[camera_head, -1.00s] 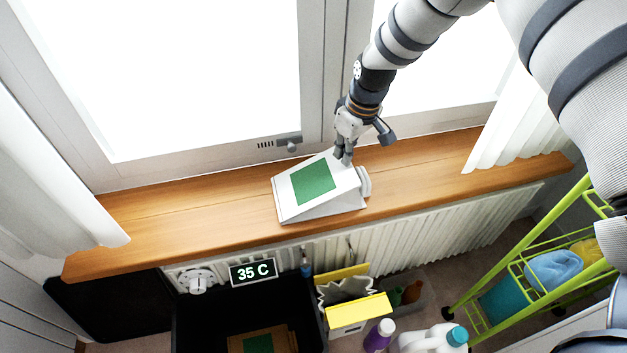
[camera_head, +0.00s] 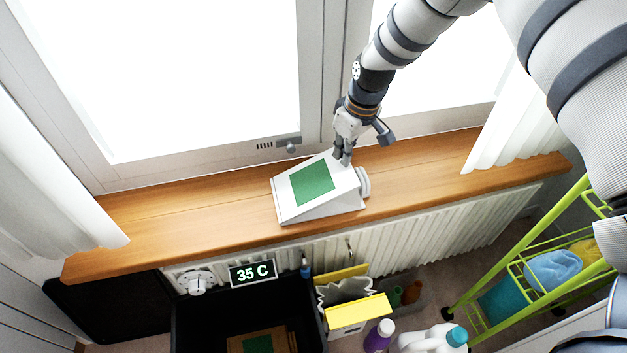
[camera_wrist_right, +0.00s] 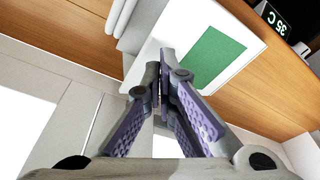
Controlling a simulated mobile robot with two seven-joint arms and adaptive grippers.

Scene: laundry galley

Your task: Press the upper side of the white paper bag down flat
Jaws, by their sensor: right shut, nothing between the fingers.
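The white paper bag (camera_head: 289,203) lies on the wooden windowsill with a green square on its upper side. Its upper side slopes, higher toward the right end, where rounded white handles or folds (camera_head: 364,182) stick out. My right gripper (camera_head: 345,162) is shut and empty, with its fingertips at the upper right part of the bag's upper side. In the right wrist view the shut fingertips (camera_wrist_right: 167,52) are over the white surface beside the green square; the bag (camera_wrist_right: 246,67) fills the upper middle. Contact looks likely but the exact touching point is hidden. My left gripper is not in view.
The wooden sill (camera_head: 180,212) is clear left and right of the bag. The window handle (camera_head: 290,145) is close behind. Curtains (camera_head: 50,185) hang at both ends. Below are a radiator (camera_head: 440,222), a 35 C display (camera_head: 253,273), bottles and a green cart (camera_head: 520,275).

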